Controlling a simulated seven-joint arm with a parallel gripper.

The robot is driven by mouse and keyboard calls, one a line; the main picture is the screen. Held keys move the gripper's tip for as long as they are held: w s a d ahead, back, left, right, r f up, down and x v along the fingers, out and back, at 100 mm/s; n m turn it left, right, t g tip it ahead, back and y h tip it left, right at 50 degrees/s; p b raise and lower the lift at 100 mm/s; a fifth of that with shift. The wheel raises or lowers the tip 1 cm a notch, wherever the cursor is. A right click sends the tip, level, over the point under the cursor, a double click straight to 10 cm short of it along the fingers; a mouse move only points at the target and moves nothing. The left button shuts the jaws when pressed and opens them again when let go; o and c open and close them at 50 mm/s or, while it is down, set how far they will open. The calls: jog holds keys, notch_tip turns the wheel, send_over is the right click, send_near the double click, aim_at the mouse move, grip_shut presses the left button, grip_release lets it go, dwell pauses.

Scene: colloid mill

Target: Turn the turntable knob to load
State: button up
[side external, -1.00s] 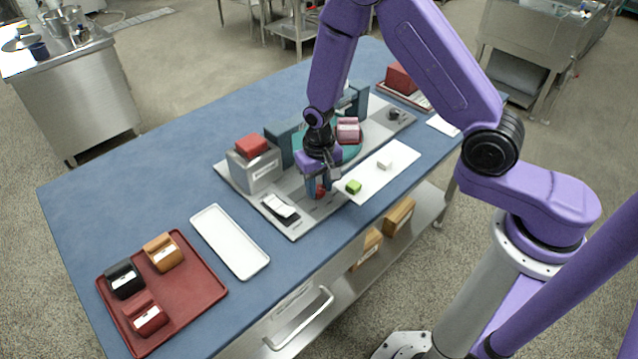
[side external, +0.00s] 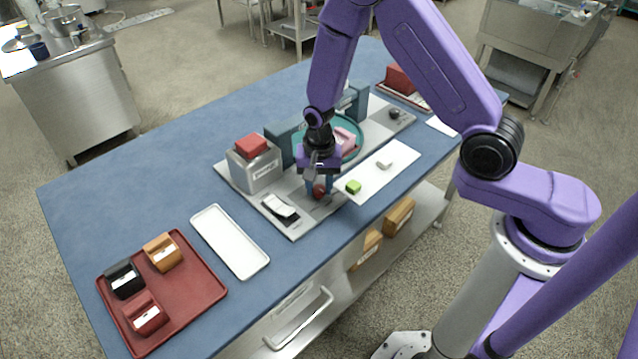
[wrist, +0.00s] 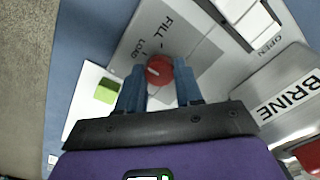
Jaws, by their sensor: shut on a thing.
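The red turntable knob (side external: 319,194) is at the front of the grey machine plate. In the wrist view the knob (wrist: 159,70) sits beside the printed words FILL and LOAD. A white mark shows on it; I cannot tell exactly which word it points to. My gripper (side external: 320,190) points down over the knob, its blue fingers shut on the knob's sides; the gripper also shows in the wrist view (wrist: 160,84). The teal turntable (side external: 358,133) carries a pink holder (side external: 346,138) and is partly hidden behind my wrist.
A grey BRINE box (side external: 254,172) with a red top and a white lever switch (side external: 280,207) stand left of the knob. A white board (side external: 382,172) with a green cube (side external: 353,187) lies close on the right. A white tray (side external: 229,241) and a red tray (side external: 196,290) are farther left.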

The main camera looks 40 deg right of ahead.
aim_at(321, 193)
dwell(0.3)
jog(key=o, duration=1)
jog(key=shift+o, duration=0.2)
notch_tip(321, 193, up, 18)
jog(key=shift+f, duration=0.25)
jog(key=s+d+r+n, duration=0.2)
jog(key=s+n, duration=0.8)
jog(key=s, duration=0.3)
jog(key=s+d+r+n, duration=0.2)
jog(key=s+d+n, duration=0.1)
jog(key=s+n, duration=0.8)
jog(key=shift+s+n, duration=0.3)
jog(key=shift+s, duration=0.9)
